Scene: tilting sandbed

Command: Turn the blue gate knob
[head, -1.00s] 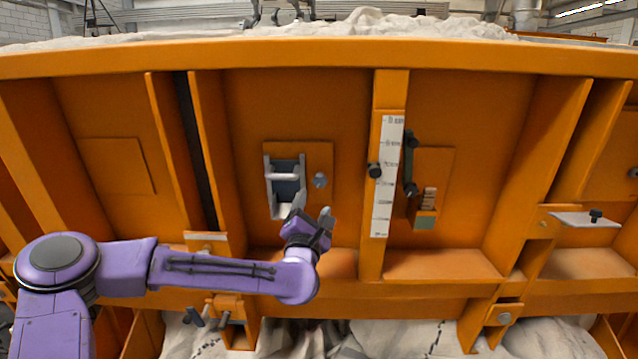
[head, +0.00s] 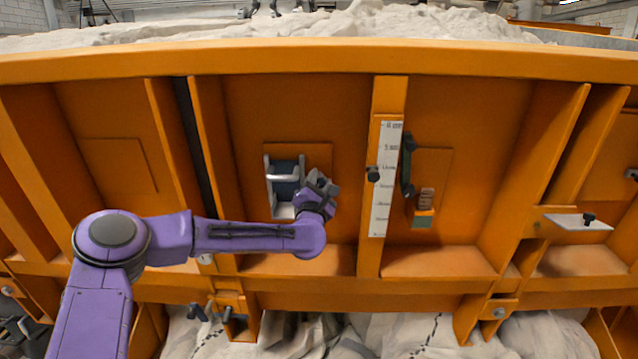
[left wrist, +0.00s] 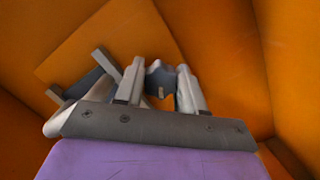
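The blue gate knob (left wrist: 160,79) shows blue-grey in the left wrist view, between the two fingers. In the head view my left gripper (head: 322,183) covers it. My left gripper (left wrist: 160,84) has its fingers on either side of the knob, with little or no gap to it, and looks shut on it. The gate frame, a silver bracket with a dark panel (head: 284,168), is just left of the gripper on an orange plate. It also shows at the left in the left wrist view (left wrist: 88,84). My right gripper is not in view.
Orange ribs and a lower ledge (head: 440,262) enclose the panel.

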